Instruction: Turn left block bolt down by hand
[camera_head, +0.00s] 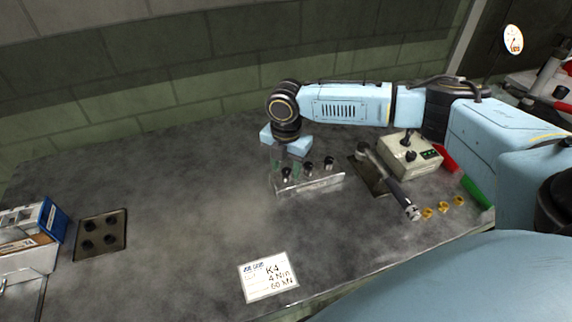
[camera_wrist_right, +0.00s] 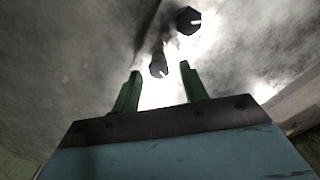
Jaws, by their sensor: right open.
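A metal block (camera_head: 312,184) stands on the dark bench with three black-headed bolts in a row along it. The left block bolt (camera_head: 287,174) is at its left end, beside the middle bolt (camera_head: 308,169) and right bolt (camera_head: 328,163). My right gripper (camera_head: 281,160) is above and just behind the left bolt. In the right wrist view its two green fingers (camera_wrist_right: 160,72) are open, with a slotted black bolt head (camera_wrist_right: 158,65) in line with the gap between the tips. No contact can be made out. A second bolt head (camera_wrist_right: 189,20) shows further off. My left gripper is out of view.
Right of the block are a torque wrench (camera_head: 399,193), a control box with a joystick (camera_head: 409,155) and several brass pieces (camera_head: 443,207). A label card (camera_head: 268,277) lies in front, and a dark plate with holes (camera_head: 100,234) at left. The bench between is clear.

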